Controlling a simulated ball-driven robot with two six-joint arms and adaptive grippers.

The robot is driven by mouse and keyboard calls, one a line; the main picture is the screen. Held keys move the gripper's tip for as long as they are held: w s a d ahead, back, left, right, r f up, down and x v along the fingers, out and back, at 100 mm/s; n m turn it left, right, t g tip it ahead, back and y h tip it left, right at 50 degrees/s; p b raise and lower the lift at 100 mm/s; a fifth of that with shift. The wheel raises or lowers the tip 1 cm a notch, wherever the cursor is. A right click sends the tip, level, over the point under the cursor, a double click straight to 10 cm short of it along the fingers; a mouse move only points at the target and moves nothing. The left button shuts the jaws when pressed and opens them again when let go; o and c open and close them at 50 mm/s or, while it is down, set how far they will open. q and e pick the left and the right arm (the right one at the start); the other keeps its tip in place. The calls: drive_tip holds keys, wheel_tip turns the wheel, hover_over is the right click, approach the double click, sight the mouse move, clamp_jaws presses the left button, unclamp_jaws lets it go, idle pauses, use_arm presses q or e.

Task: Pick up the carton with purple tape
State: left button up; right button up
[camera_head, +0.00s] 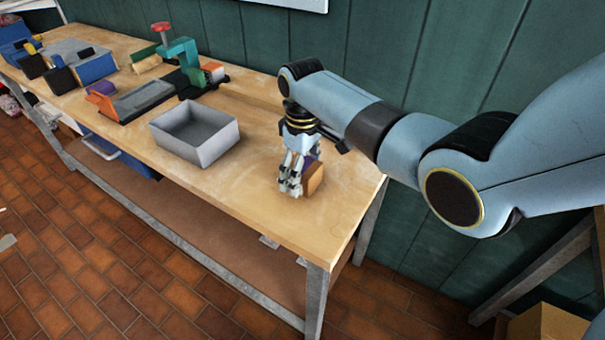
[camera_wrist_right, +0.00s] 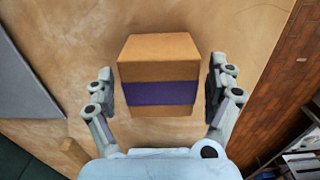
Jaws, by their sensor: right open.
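The carton (camera_wrist_right: 160,58) is a brown box with a band of purple tape (camera_wrist_right: 160,93) around its middle. It stands on the wooden workbench near the right end. In the head view the carton (camera_head: 315,180) is partly hidden behind my right gripper (camera_head: 291,186). In the right wrist view my right gripper (camera_wrist_right: 162,88) is open, with one finger on each side of the carton. A gap shows between the carton and each finger. My left gripper is not in view.
A grey open bin (camera_head: 195,133) stands on the workbench (camera_head: 250,205), left of the carton. A teal clamp with a red knob (camera_head: 180,55) and several blue and orange tools lie farther left. A green wall (camera_head: 370,50) runs behind. The bench's front edge is close to the carton.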

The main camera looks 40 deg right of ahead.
drive_tip(key=c, duration=1.4)
drive_tip(key=shift+c, duration=0.2)
